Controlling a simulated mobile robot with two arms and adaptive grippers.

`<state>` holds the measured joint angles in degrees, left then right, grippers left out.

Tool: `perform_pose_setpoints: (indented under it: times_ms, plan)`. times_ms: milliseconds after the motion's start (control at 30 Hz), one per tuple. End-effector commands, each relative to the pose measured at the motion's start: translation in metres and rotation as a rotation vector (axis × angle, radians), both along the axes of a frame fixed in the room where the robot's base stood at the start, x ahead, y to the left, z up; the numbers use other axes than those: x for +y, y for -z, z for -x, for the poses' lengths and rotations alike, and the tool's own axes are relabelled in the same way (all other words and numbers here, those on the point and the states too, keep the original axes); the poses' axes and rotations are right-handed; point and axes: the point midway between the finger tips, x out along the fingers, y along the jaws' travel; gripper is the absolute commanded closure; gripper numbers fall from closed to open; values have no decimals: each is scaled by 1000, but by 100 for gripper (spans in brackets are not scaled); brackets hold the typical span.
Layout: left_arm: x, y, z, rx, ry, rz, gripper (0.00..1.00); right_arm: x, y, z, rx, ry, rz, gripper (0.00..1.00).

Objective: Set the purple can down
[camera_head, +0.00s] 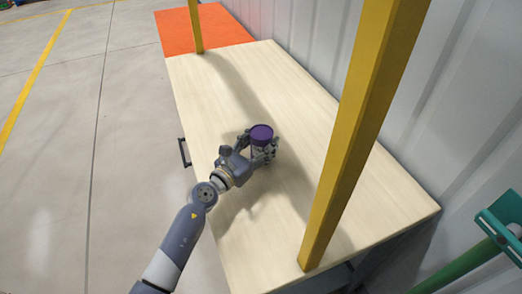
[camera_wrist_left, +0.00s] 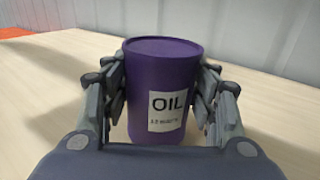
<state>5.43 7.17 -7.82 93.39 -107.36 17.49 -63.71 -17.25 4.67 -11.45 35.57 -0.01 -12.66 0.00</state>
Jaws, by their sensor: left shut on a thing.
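The purple can (camera_head: 261,133) is upright over the middle of the light wooden table (camera_head: 300,110). In the left wrist view the purple can (camera_wrist_left: 163,75) carries a white label reading OIL. My left gripper (camera_head: 262,150) is shut on the can, with a finger pressed to each side of it; the fingers also show in the left wrist view (camera_wrist_left: 163,95). The can's base is close to the tabletop; I cannot tell whether it touches. My right gripper is not in view.
Two yellow posts rise at the table, a near one (camera_head: 355,140) right of the can and a far one (camera_head: 196,25). An orange surface (camera_head: 215,28) lies at the far end. A corrugated wall (camera_head: 460,110) runs behind. The tabletop around the can is clear.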

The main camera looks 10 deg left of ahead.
Motion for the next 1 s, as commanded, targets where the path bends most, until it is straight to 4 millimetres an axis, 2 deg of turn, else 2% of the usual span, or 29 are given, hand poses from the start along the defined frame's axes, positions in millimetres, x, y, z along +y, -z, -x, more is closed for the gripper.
perform_pose_setpoints:
  times_ms: [33, 133, 567, 600, 667, 1000]
  plan:
    - [0, 14, 0, 2, 0, 1, 81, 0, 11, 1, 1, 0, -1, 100]
    - [0, 24, 0, 1, 0, 1, 81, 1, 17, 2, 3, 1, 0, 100]
    - [0, 29, 1, -1, 0, 0, 81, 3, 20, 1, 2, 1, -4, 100]
    - [0, 29, 1, 2, 0, -1, 41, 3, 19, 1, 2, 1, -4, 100]
    - [0, 29, 1, 2, 0, 0, 28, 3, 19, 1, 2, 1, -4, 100]
    - [0, 29, 1, 2, 0, 0, 26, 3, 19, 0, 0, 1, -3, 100]
